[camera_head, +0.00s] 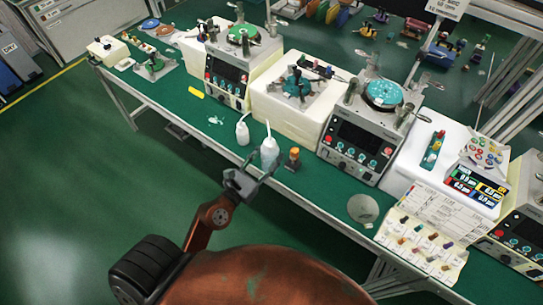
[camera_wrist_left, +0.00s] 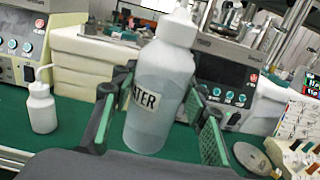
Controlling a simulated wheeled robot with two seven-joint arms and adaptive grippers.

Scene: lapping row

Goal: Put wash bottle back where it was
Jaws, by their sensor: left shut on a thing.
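The wash bottle (camera_head: 269,152) is white and translucent with a nozzle on top. In the left wrist view the bottle (camera_wrist_left: 163,75) fills the middle and bears a label ending in "ATER". It leans slightly in that view. My left gripper (camera_head: 262,172) is shut on its body, with a green-padded finger on each side. I cannot tell whether its base touches the green bench top (camera_head: 322,196). A smaller white bottle (camera_head: 243,131) stands just to its left, and also in the left wrist view (camera_wrist_left: 42,109). My right gripper is not in view.
A small orange-topped bottle (camera_head: 293,158) stands close on the right. Lapping machines (camera_head: 358,142) and cream blocks (camera_head: 290,97) line the back. A grey disc (camera_head: 363,208) lies near the front edge. The bench front left of the bottles is mostly clear.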

